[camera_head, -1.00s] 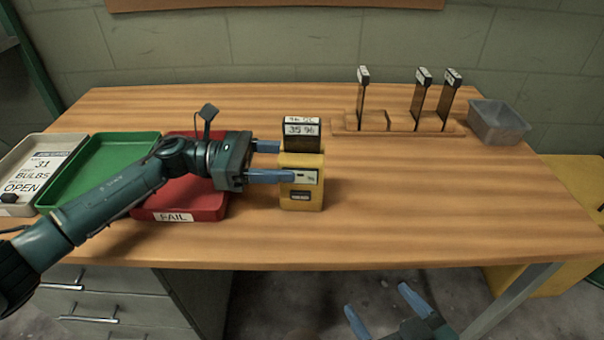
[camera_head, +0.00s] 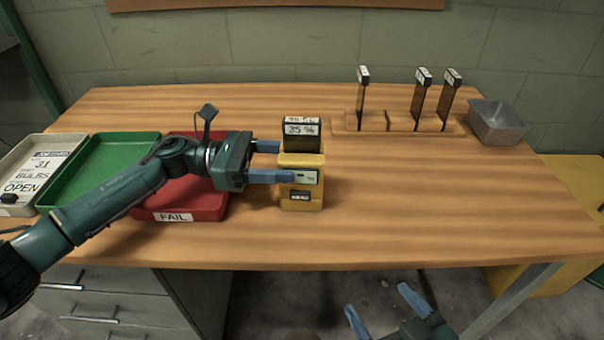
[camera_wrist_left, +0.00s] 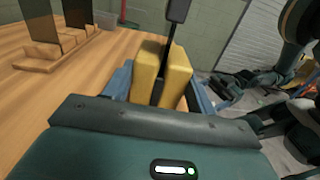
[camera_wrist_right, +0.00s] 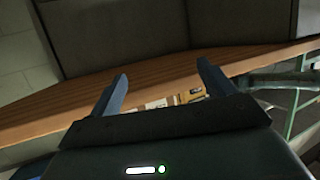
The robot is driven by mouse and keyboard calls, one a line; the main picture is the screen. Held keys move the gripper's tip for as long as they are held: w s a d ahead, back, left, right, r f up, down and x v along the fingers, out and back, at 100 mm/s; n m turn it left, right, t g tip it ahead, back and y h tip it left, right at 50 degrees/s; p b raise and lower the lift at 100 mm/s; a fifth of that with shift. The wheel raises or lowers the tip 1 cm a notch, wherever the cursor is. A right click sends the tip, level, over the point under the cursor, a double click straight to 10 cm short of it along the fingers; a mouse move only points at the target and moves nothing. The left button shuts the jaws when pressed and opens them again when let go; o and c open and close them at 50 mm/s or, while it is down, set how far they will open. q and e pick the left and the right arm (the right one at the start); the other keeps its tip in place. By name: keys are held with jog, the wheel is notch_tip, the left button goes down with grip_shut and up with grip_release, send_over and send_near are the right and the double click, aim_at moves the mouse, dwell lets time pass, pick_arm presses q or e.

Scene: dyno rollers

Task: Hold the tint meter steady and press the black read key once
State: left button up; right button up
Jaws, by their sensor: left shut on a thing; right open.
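The yellow tint meter (camera_head: 302,203) stands upright on the bench, with a dark tinted strip labelled 35 % (camera_head: 303,138) in its top slot. Its front has a white panel with a small dark mark and a dark plate below; I cannot tell which is the read key. My left gripper (camera_head: 286,162) is shut on the meter from the left. In the left wrist view the fingers lie on both sides of the meter (camera_wrist_left: 147,75). My right gripper (camera_head: 377,299) is open and empty, below the bench's front edge in the head view, apart from the meter.
A red FAIL tray (camera_head: 190,213), a green tray (camera_head: 60,195) and a pale tray with a card (camera_head: 18,160) lie at left. A wooden rack (camera_head: 400,128) with upright tinted strips and a grey bin (camera_head: 498,122) stand at back right. The bench's right front is clear.

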jog(key=shift+c, duration=0.4)
grip_shut()
dwell(0.4)
dwell(0.8)
